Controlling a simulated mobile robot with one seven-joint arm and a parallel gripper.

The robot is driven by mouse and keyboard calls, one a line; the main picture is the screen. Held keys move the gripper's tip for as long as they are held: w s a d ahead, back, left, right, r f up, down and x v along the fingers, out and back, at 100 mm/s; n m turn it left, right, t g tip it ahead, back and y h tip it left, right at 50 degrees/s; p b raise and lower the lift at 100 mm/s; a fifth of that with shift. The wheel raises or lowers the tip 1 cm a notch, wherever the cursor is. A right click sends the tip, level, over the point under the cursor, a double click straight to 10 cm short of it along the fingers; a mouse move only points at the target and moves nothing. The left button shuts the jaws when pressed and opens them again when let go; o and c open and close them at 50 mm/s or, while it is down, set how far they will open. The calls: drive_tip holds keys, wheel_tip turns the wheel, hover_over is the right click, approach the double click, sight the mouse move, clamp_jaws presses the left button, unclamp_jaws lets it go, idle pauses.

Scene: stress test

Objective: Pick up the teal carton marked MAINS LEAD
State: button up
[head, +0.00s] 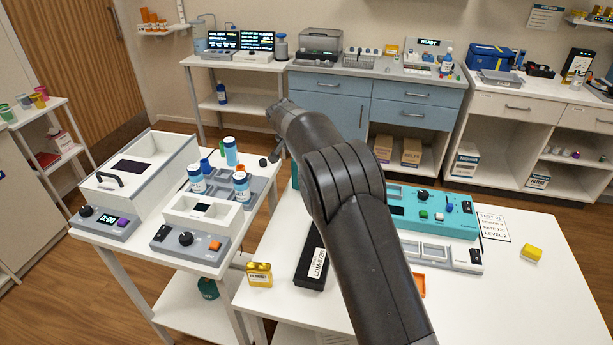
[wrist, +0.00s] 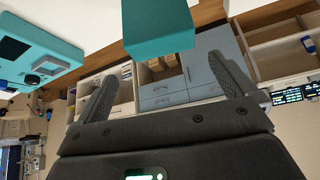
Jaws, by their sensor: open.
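A plain teal block-shaped thing, likely the carton (wrist: 158,28), fills the top centre of the wrist view, ahead of my gripper and between the lines of its fingers. No lettering shows on its visible faces. In the head view a small strip of teal (head: 295,176) shows just left of my arm, on the near white table; the rest is hidden behind the arm. My gripper (wrist: 168,78) is open, with its two dark fingers wide apart and nothing between them. The carton appears beyond the fingertips, not touching them.
A teal device (head: 432,212) stands right of my arm. A black box marked LDM-2726 (head: 312,268) and a yellow carton (head: 260,274) lie near the front-left edge. Instruments and bottles crowd the left table. The right front tabletop is clear.

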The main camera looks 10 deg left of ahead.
drive_tip(key=x, duration=0.9)
drive_tip(key=shift+s+a+f, duration=0.2)
drive_tip(key=shift+s+f, duration=0.05)
drive_tip(key=shift+f, duration=0.15)
drive_tip(key=shift+c, duration=0.3)
drive_tip(key=c, duration=0.8)
